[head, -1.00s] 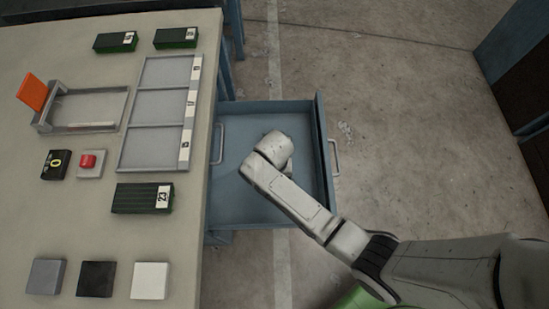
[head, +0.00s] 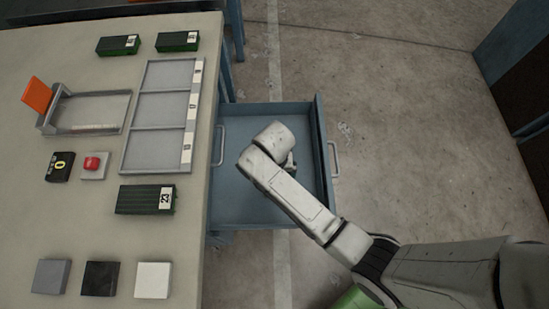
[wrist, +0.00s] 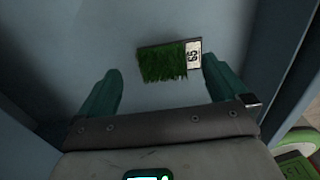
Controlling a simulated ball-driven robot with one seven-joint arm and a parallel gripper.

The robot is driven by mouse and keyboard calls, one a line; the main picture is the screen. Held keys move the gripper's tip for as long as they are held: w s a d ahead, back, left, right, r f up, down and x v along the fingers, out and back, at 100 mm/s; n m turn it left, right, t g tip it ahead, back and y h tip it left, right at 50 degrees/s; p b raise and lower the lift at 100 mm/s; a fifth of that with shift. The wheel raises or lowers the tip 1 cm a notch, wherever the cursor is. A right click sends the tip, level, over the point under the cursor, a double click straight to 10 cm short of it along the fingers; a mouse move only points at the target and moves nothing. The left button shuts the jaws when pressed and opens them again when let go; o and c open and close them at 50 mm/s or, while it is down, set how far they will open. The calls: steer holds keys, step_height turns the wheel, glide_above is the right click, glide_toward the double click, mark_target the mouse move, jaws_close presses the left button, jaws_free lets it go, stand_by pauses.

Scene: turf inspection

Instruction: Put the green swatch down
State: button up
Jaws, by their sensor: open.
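A green swatch (wrist: 165,62) with a white number label lies on the blue-grey floor of the open drawer in the wrist view. My gripper (wrist: 160,85) is open above it, its two teal fingers apart on either side of the swatch's near edge. The fingers do not appear to touch it. Another green swatch labelled 23 (head: 146,199) lies on the table, and two more green swatches (head: 118,45) (head: 178,41) lie at the table's far end.
A three-compartment grey tray (head: 160,109) stands empty on the table (head: 108,228). Nearby are a frame with an orange flap (head: 38,91), a counter reading 0 (head: 60,167), a red button (head: 92,164), and grey, black and white tiles (head: 153,280). Drawer walls surround the gripper.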

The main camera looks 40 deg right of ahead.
step_height(320, 180, up, 7)
steer(key=s+d+r+m, duration=0.3)
steer(key=s+m, duration=0.5)
steer(key=m, duration=0.6)
steer(key=s+d+r+m+t, duration=0.1)
steer(key=s+d+r+m, duration=0.2)
steer(key=m, duration=1.2)
steer(key=s+d+p, duration=0.1)
steer(key=s+d, duration=0.1)
steer(key=s, duration=0.3)
steer(key=shift+s+r, duration=0.2)
steer(key=shift+s, duration=0.05)
steer(key=shift+s, duration=0.1)
